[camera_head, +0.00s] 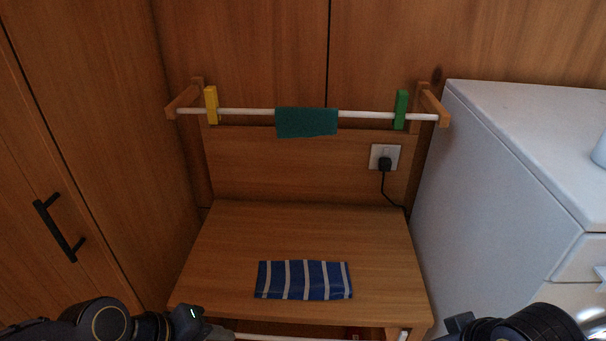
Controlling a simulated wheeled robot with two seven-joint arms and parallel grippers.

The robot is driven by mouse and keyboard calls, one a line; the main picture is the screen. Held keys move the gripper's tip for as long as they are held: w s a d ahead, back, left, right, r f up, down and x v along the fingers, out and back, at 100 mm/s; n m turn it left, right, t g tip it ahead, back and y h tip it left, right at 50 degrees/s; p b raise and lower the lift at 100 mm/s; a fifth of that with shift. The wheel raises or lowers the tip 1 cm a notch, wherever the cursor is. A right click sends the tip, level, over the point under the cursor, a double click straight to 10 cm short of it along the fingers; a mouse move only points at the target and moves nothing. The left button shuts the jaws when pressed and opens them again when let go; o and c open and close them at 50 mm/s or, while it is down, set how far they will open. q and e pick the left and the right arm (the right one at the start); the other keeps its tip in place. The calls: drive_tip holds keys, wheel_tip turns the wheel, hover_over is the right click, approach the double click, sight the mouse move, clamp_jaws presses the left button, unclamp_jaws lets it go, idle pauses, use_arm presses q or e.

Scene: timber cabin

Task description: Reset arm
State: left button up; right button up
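The fingers of both grippers do not show clearly, so I cannot tell open from shut. A folded blue cloth with white stripes (304,280) lies flat near the table's front edge, apart from both arms.
A white rail (250,112) above the table's back carries a green cloth (306,122), a yellow clip (211,105) and a green clip (400,109). A black plug (384,163) sits in the wall socket. A white cabinet (490,180) stands right; a wooden door with black handle (58,228) is left.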

use_arm(q)
drive_tip(key=s+a+r+m+t+y+p, duration=0.1)
drive_tip(key=s+a+r+m+y, duration=0.1)
drive_tip(key=s+a+r+m, duration=0.3)
drive_tip(key=shift+s+r+t+p, duration=0.2)
drive_tip(key=shift+r+t+p, duration=0.2)
drive_tip(key=shift+r, duration=0.4)
use_arm(e)
drive_tip(key=s+a+r+m+y, duration=0.2)
drive_tip(key=s+r+m+y, duration=0.1)
drive_tip(key=r+m, duration=0.1)
drive_tip(key=shift+s+a+r+m+t, duration=0.2)
drive_tip(key=shift+s+r+m+t, duration=0.15)
drive_tip(key=shift+m+t, duration=0.05)
